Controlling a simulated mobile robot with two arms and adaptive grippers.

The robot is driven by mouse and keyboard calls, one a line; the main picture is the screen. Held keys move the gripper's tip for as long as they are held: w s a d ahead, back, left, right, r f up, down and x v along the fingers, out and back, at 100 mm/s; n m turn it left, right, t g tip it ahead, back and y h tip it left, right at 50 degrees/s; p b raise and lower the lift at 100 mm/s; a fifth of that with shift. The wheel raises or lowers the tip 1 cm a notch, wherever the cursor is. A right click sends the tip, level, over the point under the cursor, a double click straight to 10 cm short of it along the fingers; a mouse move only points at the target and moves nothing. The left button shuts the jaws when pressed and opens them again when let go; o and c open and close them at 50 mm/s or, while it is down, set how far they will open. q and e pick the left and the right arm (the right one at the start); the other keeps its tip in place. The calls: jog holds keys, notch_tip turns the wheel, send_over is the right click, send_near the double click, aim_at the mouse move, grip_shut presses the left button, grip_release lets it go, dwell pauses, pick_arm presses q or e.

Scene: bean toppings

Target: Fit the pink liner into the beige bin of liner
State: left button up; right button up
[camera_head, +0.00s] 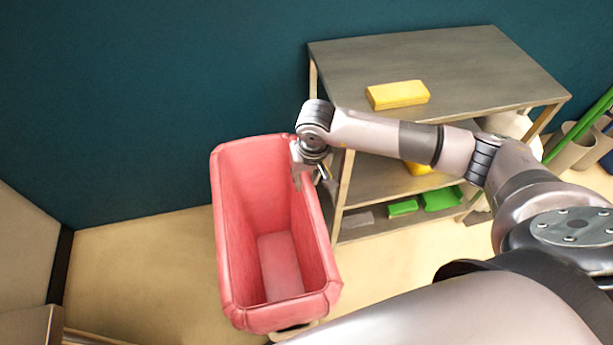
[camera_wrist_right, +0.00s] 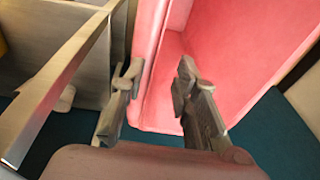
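The pink liner (camera_head: 228,225) is spread open in the head view, its edge folded over a tall rectangular rim and its walls running down to a pink floor. The beige bin (camera_head: 293,331) is almost wholly hidden by the liner; only a small beige part shows under the near end. My right gripper (camera_head: 311,176) is at the far right part of the liner's rim, pointing down. In the right wrist view its fingers (camera_wrist_right: 155,88) are apart, with the pink edge (camera_wrist_right: 150,45) between them; I cannot see contact. My left gripper is not in view.
A grey shelf unit (camera_head: 450,65) stands close to the right of the bin, with a yellow block (camera_head: 398,94) on top and green items (camera_head: 440,198) lower down. A dark teal wall (camera_head: 150,90) is behind. Floor (camera_head: 140,270) is clear left of the bin.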

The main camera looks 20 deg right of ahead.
notch_tip(320, 180, up, 12)
jog(key=s, duration=0.2)
jog(key=shift+d, duration=0.15)
jog(key=shift+f, duration=0.1)
dwell(0.9)
